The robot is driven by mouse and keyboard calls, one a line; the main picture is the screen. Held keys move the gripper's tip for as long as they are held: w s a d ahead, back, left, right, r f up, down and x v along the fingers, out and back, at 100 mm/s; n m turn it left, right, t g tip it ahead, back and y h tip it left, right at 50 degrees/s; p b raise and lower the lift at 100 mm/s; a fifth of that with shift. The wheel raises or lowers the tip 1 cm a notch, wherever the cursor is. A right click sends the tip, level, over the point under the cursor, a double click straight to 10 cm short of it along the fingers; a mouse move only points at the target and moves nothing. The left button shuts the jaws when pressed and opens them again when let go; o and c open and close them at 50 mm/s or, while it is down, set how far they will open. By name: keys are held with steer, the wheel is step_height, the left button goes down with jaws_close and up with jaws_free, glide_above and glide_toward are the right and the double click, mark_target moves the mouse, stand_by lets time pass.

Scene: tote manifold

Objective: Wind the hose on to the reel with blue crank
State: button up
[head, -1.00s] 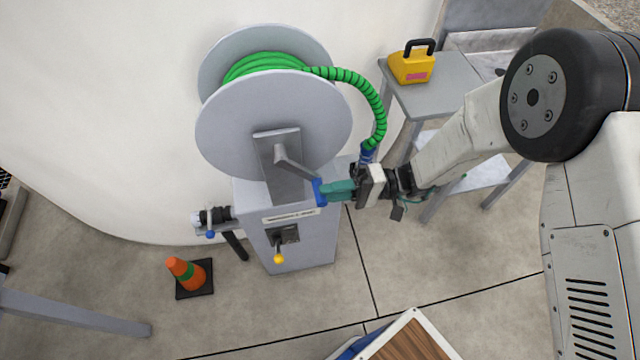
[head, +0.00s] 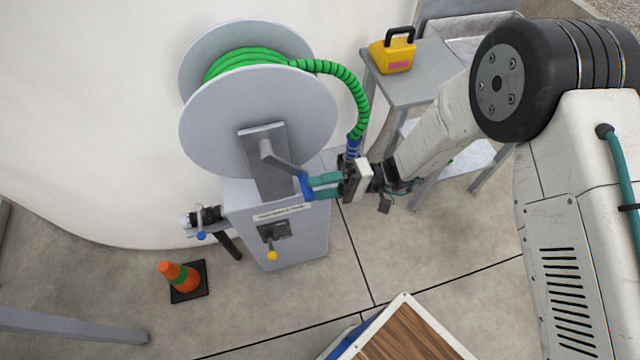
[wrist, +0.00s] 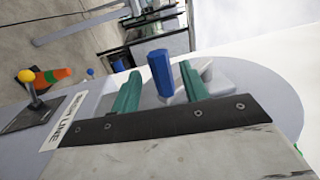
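The reel (head: 258,125) has grey discs and stands on a grey cabinet. Green hose (head: 245,62) is wound on it, and a length (head: 352,88) curves down the right side to a blue end fitting (head: 352,148). The crank arm (head: 282,162) points down and right to the blue crank handle (head: 305,187). My gripper (head: 318,187) is open at the handle, its two teal fingers apart. In the wrist view, the blue handle (wrist: 160,75) stands between the spread fingers of my gripper (wrist: 160,88), with gaps on both sides.
A yellow-tipped lever (head: 272,254) is on the cabinet front (head: 295,240). A valve with a blue handle (head: 202,220) juts out left. An orange cone (head: 182,277) stands on the floor. A yellow case (head: 392,54) sits on a side table (head: 430,75). A wood-topped box (head: 405,335) is at the front.

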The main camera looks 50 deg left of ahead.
steer(key=v, duration=0.7)
steer(key=shift+w+d, duration=0.15)
steer(key=shift+w, duration=0.25)
